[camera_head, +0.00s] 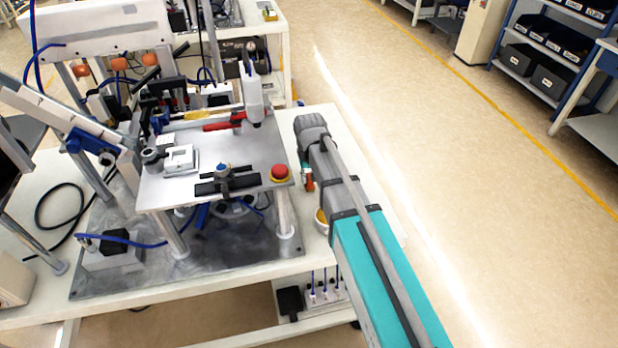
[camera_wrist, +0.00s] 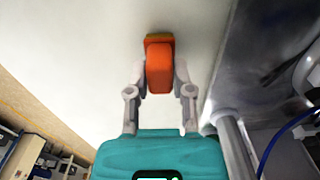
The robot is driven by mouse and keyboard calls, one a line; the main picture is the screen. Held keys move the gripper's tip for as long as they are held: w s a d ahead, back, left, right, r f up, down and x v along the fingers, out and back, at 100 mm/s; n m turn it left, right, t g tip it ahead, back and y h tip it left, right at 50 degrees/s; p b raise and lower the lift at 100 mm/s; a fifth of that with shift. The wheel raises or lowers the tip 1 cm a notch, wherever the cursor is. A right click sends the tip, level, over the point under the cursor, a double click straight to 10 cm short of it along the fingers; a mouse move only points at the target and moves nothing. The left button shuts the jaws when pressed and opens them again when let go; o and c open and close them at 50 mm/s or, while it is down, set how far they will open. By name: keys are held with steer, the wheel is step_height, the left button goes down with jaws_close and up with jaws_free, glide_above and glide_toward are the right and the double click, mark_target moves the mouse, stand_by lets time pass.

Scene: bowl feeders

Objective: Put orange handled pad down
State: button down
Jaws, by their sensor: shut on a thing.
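The pad's orange handle (camera_wrist: 160,66) is between the fingers of my gripper (camera_wrist: 160,75) in the wrist view, and the gripper is shut on it. A thin yellowish edge (camera_wrist: 158,36) shows at the handle's far end; most of the pad's face is hidden. A white table surface (camera_wrist: 90,50) lies beyond the pad; I cannot tell whether they touch. In the head view my arm hides most of the gripper, and only a bit of orange (camera_head: 308,184) shows beside it, over the right end of the white table (camera_head: 320,125).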

mark_target(309, 175)
steer(key=shift+f, duration=0.1)
steer(key=c, duration=0.5)
jaws_free()
step_height(309, 175, up, 12)
steer(key=p, duration=1.2)
stand_by(0.6)
steer(key=s+d+m, duration=0.1)
steer(key=s+d, duration=0.5)
steer(key=d, duration=0.3)
steer(key=s+d+m, duration=0.2)
steer(key=s+d, duration=0.5)
steer(key=d, duration=0.3)
steer(key=shift+s+d, duration=0.2)
